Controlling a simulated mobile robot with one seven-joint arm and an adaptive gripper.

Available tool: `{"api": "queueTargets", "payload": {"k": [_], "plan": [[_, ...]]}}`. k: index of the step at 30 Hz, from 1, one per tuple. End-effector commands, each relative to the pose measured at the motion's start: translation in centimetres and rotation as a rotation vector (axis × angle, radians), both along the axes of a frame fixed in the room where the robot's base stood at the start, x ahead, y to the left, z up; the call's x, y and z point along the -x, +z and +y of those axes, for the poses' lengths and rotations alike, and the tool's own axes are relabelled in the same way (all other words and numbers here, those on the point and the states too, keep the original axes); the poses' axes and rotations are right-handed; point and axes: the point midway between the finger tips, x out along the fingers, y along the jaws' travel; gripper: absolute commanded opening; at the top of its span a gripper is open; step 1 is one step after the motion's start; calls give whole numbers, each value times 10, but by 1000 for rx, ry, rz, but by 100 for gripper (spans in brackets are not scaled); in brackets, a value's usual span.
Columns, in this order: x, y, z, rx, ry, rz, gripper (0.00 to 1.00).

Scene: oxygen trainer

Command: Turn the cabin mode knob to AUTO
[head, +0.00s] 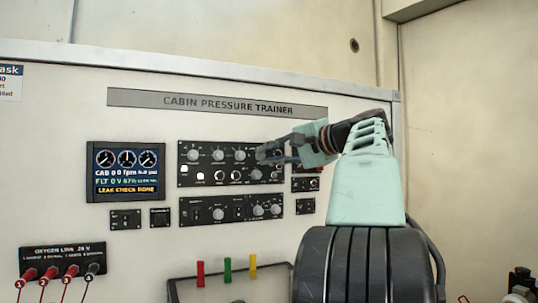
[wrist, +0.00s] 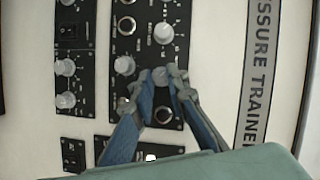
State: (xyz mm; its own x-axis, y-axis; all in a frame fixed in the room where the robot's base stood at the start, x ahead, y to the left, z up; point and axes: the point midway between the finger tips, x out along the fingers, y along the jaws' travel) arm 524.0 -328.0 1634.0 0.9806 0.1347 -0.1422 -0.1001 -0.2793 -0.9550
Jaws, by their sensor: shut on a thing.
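The trainer's upper control panel (head: 207,172) is black with several grey knobs and small round switches. My gripper (head: 262,153) reaches in from the right to the panel's upper right part. In the wrist view, my gripper (wrist: 162,78) has its fingertips shut on a grey round knob (wrist: 160,75), one finger on each side. The fingers hide this knob in the head view. Its label and pointer are too small or covered to read, so I cannot tell its setting or confirm it is the cabin mode knob.
Other knobs (wrist: 125,65) (wrist: 164,33) sit close to the fingers. A lower knob panel (head: 190,212) is below. A display (head: 125,171) reading "LEAK CHECK DONE" is left. Red, green and yellow levers (head: 227,270) stand at the bottom, with oxygen link plugs (head: 50,272) lower left.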

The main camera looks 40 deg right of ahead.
Motion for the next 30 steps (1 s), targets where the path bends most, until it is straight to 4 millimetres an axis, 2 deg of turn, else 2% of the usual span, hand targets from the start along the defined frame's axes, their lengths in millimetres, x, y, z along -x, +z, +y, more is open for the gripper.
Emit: {"api": "queueTargets", "payload": {"k": [3,4,8,16,20,23,30], "plan": [[0,0,0,0,-1,-1,0],[0,0,0,0,-1,-1,16],[0,0,0,-1,0,-1,31],[0,0,0,-1,0,-1,32],[8,2,-2,-1,-3,-1,32],[24,4,-4,-1,-4,-2,32],[74,11,-11,-1,-6,-1,32]]}}
